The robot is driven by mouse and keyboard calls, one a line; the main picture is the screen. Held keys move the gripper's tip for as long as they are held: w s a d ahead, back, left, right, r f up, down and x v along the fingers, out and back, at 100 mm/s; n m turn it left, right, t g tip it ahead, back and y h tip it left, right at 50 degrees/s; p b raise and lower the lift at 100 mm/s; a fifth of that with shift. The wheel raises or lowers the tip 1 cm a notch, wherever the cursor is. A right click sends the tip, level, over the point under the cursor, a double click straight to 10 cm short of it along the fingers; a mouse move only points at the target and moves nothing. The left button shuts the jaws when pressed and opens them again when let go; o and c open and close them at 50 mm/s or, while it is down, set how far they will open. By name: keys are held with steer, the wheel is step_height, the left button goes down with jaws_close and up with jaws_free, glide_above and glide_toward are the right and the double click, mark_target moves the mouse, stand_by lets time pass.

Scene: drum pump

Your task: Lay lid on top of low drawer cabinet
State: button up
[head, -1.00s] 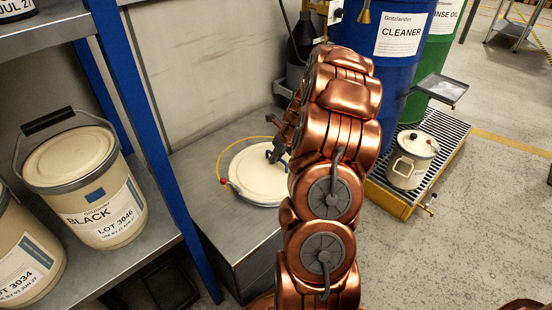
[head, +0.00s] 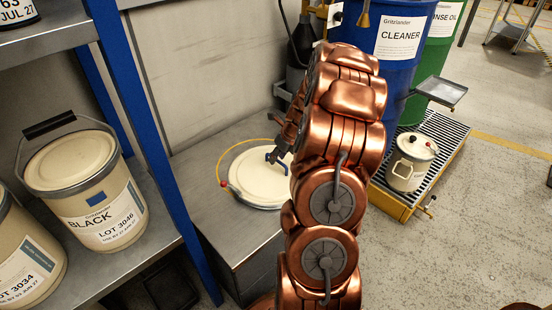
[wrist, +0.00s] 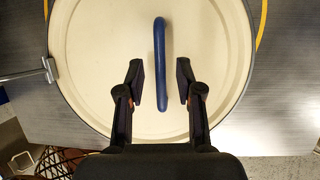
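The lid (head: 258,180) is round and cream with a grey rim and a raised blue handle (head: 277,155). It lies flat on the grey metal top of the low drawer cabinet (head: 213,185). In the wrist view the lid (wrist: 90,50) fills the middle, with its handle (wrist: 160,65) standing between my fingers. My gripper (wrist: 160,85) is open, with one finger on each side of the handle and clear gaps to it. In the head view my gripper (head: 278,150) is over the lid beside the handle, partly hidden by my arm.
A shelf with a blue post (head: 150,140) and paint pails (head: 85,190) stands left. A lidded pot (head: 410,165) and a blue drum (head: 385,75) stand right.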

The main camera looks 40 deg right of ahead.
steer(key=p+v, duration=0.1)
steer(key=v, duration=0.8)
steer(key=shift+r+p, duration=0.3)
steer(key=shift+p, duration=0.1)
steer(key=s+a+r+n+g+y, duration=0.1)
steer(key=s+a+r+n+g, duration=0.15)
steer(key=a+n, duration=0.9)
steer(key=s+a+r+n+g+y, duration=0.1)
steer(key=s+a+r+n+g, duration=0.2)
steer(key=a+n, duration=0.85)
steer(key=s+a+r+n+g+h, duration=0.1)
steer(key=s+a+n, duration=0.5)
steer(key=s, duration=0.5)
steer(key=s+a+r+n+g+h, duration=0.1)
steer(key=s+a+n, duration=0.6)
steer(key=s, duration=0.4)
steer(key=shift+a+n+g+h, duration=0.3)
steer(key=shift+a+g+h, duration=0.05)
steer(key=shift+a+h, duration=0.05)
steer(key=w+r+m+t+y+p, duration=0.25)
steer(key=w+r+p, duration=0.25)
steer(key=w+r, duration=0.3)
steer(key=s+r+n+h+p, duration=0.1)
steer(key=s+r+p, duration=0.2)
steer(key=r+p, duration=0.8)
steer(key=s+r+n+h+p, duration=0.1)
steer(key=s+r+p, duration=0.2)
steer(key=r+p, duration=0.9)
steer(key=shift+s+g+p, duration=0.35)
steer(key=shift+p, duration=0.25)
